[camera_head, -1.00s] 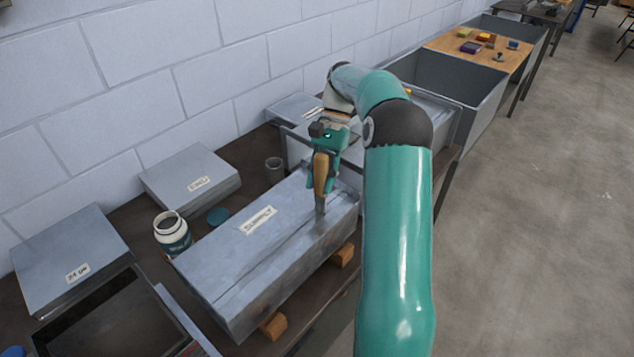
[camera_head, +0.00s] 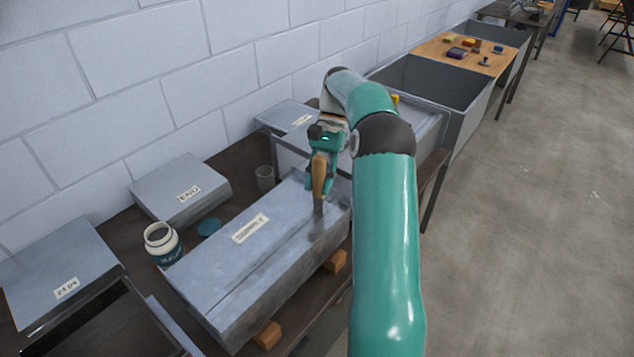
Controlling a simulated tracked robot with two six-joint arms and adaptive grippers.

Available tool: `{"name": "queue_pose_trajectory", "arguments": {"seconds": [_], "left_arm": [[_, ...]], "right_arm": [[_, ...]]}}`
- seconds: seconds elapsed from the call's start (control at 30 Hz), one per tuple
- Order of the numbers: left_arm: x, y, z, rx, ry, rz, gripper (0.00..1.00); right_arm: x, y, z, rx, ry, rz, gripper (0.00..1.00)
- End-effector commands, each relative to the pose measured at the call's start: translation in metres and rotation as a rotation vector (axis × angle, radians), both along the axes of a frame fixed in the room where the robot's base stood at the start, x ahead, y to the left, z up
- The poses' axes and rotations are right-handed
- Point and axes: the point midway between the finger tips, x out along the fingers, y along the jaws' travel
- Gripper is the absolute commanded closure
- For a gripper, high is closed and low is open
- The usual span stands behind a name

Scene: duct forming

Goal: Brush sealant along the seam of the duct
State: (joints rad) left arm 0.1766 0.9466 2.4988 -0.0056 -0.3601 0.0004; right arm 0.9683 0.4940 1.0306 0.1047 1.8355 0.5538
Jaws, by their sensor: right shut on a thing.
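The grey metal duct (camera_head: 225,278) lies lengthwise on the dark bench, raised on wooden blocks, with a label reading roughly "SUPPLY" on top. Its seam (camera_head: 272,256) runs along the top face. My right gripper (camera_head: 321,160) is shut on a brush (camera_head: 319,180) with a wooden handle, held upright over the duct's far end. The bristle end points down at the seam and seems to touch it. An open sealant jar (camera_head: 162,243) with a white rim stands left of the duct, its teal lid (camera_head: 209,227) lying beside it. My left gripper is out of view.
Labelled metal boxes (camera_head: 180,190) stand along the block wall, with a small grey cup (camera_head: 265,177) near the duct's far end. A dark open tray (camera_head: 105,325) is at the near left. Grey bins (camera_head: 437,85) stand beyond; the floor at right is clear.

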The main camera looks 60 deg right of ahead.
Motion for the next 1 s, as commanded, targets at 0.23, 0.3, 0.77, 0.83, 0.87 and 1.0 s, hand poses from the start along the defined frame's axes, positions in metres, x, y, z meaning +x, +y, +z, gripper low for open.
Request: {"name": "queue_pose_trajectory", "arguments": {"seconds": [0.23, 0.3, 0.77, 0.83, 0.87, 1.0], "left_arm": [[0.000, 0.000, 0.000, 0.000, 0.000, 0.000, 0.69], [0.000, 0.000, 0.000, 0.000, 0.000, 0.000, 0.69], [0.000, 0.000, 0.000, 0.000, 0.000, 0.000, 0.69], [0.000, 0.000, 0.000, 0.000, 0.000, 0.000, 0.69], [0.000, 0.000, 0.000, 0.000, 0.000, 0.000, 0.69], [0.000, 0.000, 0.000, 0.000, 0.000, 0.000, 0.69]], "right_arm": [[-0.001, -0.004, -0.002, -0.003, 0.003, -0.003, 1.00], [-0.002, -0.008, -0.002, -0.003, 0.003, -0.004, 1.00], [-0.007, -0.030, 0.001, -0.002, 0.002, -0.001, 1.00], [-0.007, -0.030, 0.001, -0.001, 0.002, -0.001, 1.00], [-0.007, -0.030, 0.001, -0.001, 0.002, -0.001, 1.00], [-0.007, -0.030, 0.002, -0.001, 0.002, -0.001, 1.00]]}}
